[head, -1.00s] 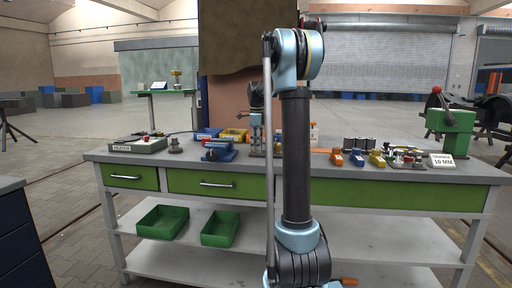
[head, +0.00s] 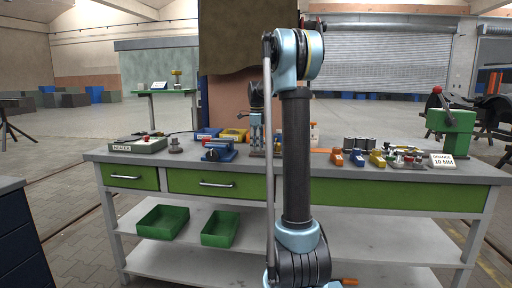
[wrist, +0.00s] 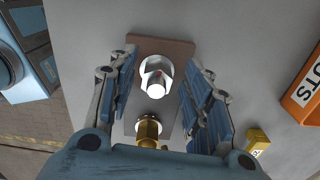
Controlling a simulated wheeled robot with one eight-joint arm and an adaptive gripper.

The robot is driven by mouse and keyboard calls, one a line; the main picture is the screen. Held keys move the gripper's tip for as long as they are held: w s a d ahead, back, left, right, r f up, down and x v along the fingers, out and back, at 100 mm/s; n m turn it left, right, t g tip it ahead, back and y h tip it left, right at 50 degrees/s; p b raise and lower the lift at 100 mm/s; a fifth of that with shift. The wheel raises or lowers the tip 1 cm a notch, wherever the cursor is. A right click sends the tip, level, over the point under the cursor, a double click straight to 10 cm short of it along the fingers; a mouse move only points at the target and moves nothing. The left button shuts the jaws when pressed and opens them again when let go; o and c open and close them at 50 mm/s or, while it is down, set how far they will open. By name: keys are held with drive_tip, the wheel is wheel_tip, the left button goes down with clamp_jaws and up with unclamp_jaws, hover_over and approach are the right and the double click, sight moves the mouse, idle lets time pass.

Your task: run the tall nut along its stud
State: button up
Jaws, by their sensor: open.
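In the wrist view a bright silver nut (wrist: 156,70) sits on a stud whose round end faces the camera, on a brown plate (wrist: 160,46). A brass-coloured fitting (wrist: 148,128) stands nearer my palm, partly hidden by the gripper body. My gripper (wrist: 161,68) is open, with one ribbed blue finger left of the silver nut and one right of it. Gaps show on both sides, so neither finger touches the nut. In the head view my arm hides most of this spot, and I cannot make out the nut there.
The grey bench top (head: 400,174) carries the parts. An orange labelled block (wrist: 303,88) and a small yellow one (wrist: 256,140) lie right of the plate. A blue vise (head: 219,152) stands left of my arm, a green machine (head: 452,128) at the right end.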

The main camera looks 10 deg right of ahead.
wheel_tip(320, 180, up, 12)
idle(0.6)
drive_tip(key=shift+w+f, duration=0.1)
drive_tip(key=s+f+n, duration=0.3)
drive_tip(key=s+n, duration=0.1)
drive_tip(key=s, duration=0.4)
drive_tip(key=s+f+n+t, duration=0.1)
drive_tip(key=s+f+n, duration=0.3)
drive_tip(key=s, duration=0.5)
drive_tip(key=s+f+n, duration=0.3)
drive_tip(key=s+n, duration=0.1)
drive_tip(key=s, duration=0.4)
drive_tip(key=s+f+n+t, duration=0.1)
drive_tip(key=s+f+n, duration=0.9)
drive_tip(key=s+f, duration=1)
drive_tip(key=shift+d+f+n, duration=0.15)
drive_tip(key=shift+f+n, duration=0.25)
drive_tip(key=shift+f, duration=0.2)
drive_tip(key=shift+w, duration=0.15)
drive_tip(key=shift+w+f, duration=0.2)
drive_tip(key=shift+w, duration=0.15)
